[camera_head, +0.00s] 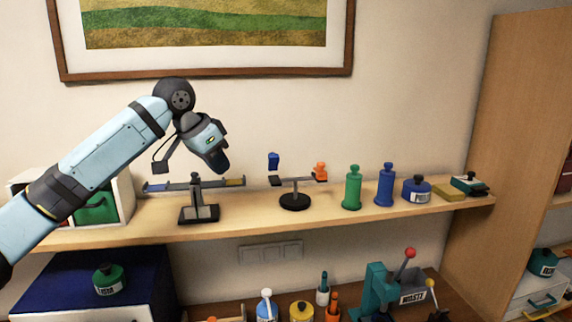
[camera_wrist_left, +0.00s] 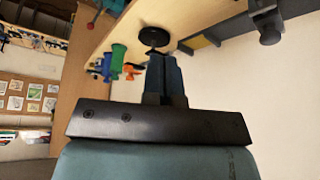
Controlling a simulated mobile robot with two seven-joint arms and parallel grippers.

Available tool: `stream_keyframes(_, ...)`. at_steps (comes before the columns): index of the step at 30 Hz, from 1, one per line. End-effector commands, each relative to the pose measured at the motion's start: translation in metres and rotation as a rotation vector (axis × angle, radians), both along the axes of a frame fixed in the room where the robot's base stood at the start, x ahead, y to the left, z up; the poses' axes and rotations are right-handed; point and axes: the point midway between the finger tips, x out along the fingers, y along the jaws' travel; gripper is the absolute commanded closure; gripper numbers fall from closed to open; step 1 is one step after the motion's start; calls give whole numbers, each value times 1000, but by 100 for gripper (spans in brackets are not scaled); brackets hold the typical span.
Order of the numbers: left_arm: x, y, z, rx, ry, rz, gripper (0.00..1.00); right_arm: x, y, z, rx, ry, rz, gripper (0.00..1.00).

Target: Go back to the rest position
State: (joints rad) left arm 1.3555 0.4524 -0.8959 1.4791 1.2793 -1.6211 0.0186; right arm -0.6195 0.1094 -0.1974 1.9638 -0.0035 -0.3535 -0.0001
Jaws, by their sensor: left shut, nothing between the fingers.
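My left arm (camera_head: 105,150) comes in from the left, light blue with dark joints, raised in front of the wall. My left gripper (camera_head: 222,168) points down and is shut and empty, above the shelf between two beam stands. In the left wrist view its dark fingers (camera_wrist_left: 165,70) lie together with nothing between them. The left stand (camera_head: 200,205) carries a beam with blue and yellow ends. The right stand (camera_head: 294,195) has a round black base, with a blue piece (camera_head: 273,161) above its left end and an orange piece (camera_head: 320,171) at its right end. My right gripper is not in view.
The wooden shelf (camera_head: 330,216) also holds a green bottle-like piece (camera_head: 352,190), a blue one (camera_head: 385,187) and a labelled blue jar (camera_head: 417,190). A white box with a green drawer (camera_head: 97,208) stands left, near my arm. A tall wooden panel (camera_head: 520,130) bounds the right.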

Motion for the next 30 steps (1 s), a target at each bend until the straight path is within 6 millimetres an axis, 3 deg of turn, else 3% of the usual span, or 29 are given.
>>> stream_keyframes(1, -4, -5, -19, -2, 8, -9, 100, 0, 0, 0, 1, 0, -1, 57)
stream_keyframes(5, -15, -17, -58, -6, 15, -23, 100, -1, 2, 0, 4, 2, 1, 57)
stream_keyframes(11, -45, -34, -133, -26, 28, -37, 100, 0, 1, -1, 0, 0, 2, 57)
stream_keyframes(15, -79, -43, -191, -55, 36, -25, 100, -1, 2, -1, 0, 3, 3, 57)
stream_keyframes(20, -123, -44, -248, -89, 42, 19, 100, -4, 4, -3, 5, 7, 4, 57)
stream_keyframes(30, -229, -12, -340, -122, 69, 218, 100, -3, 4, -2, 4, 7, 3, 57)
